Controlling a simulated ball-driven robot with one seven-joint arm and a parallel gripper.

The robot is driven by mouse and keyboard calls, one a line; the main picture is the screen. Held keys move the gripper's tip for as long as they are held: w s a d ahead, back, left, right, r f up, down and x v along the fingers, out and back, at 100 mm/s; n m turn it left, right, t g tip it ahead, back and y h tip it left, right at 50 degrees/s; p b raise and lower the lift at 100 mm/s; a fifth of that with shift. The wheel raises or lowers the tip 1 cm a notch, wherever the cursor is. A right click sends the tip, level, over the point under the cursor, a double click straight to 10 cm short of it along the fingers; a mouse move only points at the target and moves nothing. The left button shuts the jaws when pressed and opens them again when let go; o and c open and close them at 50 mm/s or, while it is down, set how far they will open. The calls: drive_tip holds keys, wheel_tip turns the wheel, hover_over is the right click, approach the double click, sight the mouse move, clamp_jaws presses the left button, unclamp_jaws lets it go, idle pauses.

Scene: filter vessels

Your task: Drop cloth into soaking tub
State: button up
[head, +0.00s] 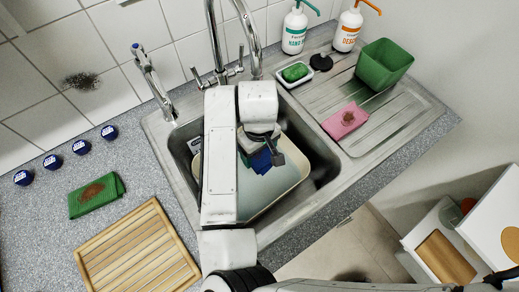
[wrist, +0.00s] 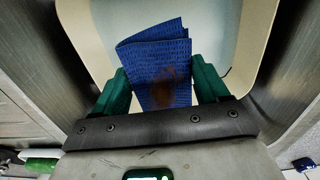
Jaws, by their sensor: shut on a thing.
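My gripper (wrist: 160,88) is shut on a blue cloth (wrist: 155,55) with a brown stain, held between its green fingers. In the head view the cloth (head: 261,162) shows below my wrist, over the soaking tub (head: 302,163). The tub is cream coloured, stands in the sink basin and appears to hold pale bluish water. In the wrist view the tub's rim (wrist: 72,22) curves around beyond the cloth. I cannot tell how high the cloth hangs above the water. My arm hides the left part of the tub.
The steel sink's walls surround the tub, and a tap (head: 150,75) stands behind. A pink cloth (head: 345,120) and green container (head: 384,65) are on the drainboard. On the left counter are a stained green cloth (head: 97,195), a wooden board (head: 137,250) and several blue-lidded jars.

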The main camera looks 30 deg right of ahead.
drive_tip(key=shift+f, duration=0.5)
drive_tip(key=shift+r, duration=0.1)
drive_tip(key=o, duration=1)
wheel_tip(320, 180, up, 11)
drive_tip(key=shift+f+b, duration=0.1)
drive_tip(key=shift+b, duration=0.3)
drive_tip(key=shift+f, duration=0.1)
